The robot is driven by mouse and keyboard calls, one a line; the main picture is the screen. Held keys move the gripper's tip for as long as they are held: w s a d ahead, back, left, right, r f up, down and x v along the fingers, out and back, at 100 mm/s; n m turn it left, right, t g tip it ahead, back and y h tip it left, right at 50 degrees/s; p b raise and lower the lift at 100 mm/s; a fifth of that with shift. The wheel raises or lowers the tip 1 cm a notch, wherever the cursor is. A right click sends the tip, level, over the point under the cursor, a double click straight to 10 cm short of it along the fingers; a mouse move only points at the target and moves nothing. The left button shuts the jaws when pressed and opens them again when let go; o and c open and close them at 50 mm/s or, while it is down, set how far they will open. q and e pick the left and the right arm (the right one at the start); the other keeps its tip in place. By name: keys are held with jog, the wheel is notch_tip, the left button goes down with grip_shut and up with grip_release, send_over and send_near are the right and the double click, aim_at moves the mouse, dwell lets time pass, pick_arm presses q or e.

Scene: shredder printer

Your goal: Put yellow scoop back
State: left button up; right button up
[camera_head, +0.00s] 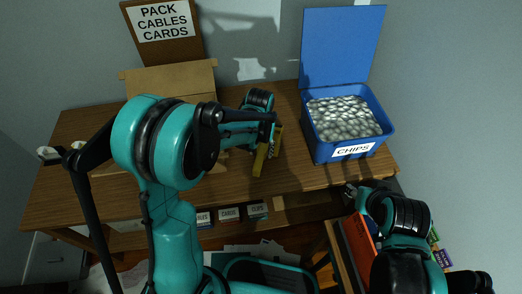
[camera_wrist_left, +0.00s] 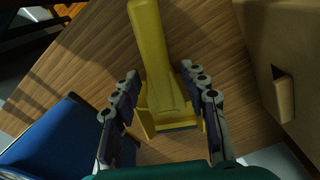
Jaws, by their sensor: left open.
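The yellow scoop (camera_head: 261,160) is on the wooden desk, left of the blue chips bin, partly hidden by my left gripper in the head view. In the left wrist view the scoop (camera_wrist_left: 154,50) has its handle pointing up and its wide pan (camera_wrist_left: 168,118) between the fingers. My left gripper (camera_head: 272,136) is open over it, with one finger on each side of the scoop (camera_wrist_left: 160,78); the fingers do not look closed on it. My right gripper (camera_head: 352,190) is low at the desk's front edge, below the bin, small and dark.
The blue bin (camera_head: 313,143) labelled CHIPS holds silvery pieces, with its lid up. A cardboard box (camera_head: 165,80) with a PACK CABLES CARDS sign (camera_head: 163,22) stands back left, partly behind my left arm. Labelled drawers (camera_head: 229,213) sit under the desk (camera_head: 310,180). An orange item (camera_head: 360,240) lies front right.

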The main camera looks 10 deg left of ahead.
pick_arm(q)
notch_tip(320, 180, up, 10)
jog(key=p, duration=0.4)
jog(key=s+a+r+t, duration=0.2)
jog(key=s+r+t, duration=0.1)
jog(key=s, duration=0.5)
jog(key=s+a+r+t, duration=0.3)
jog(key=s+r, duration=0.2)
jog(key=s, duration=0.3)
jog(key=shift+s+a+r+t, duration=0.2)
jog(key=shift+s+t, duration=0.1)
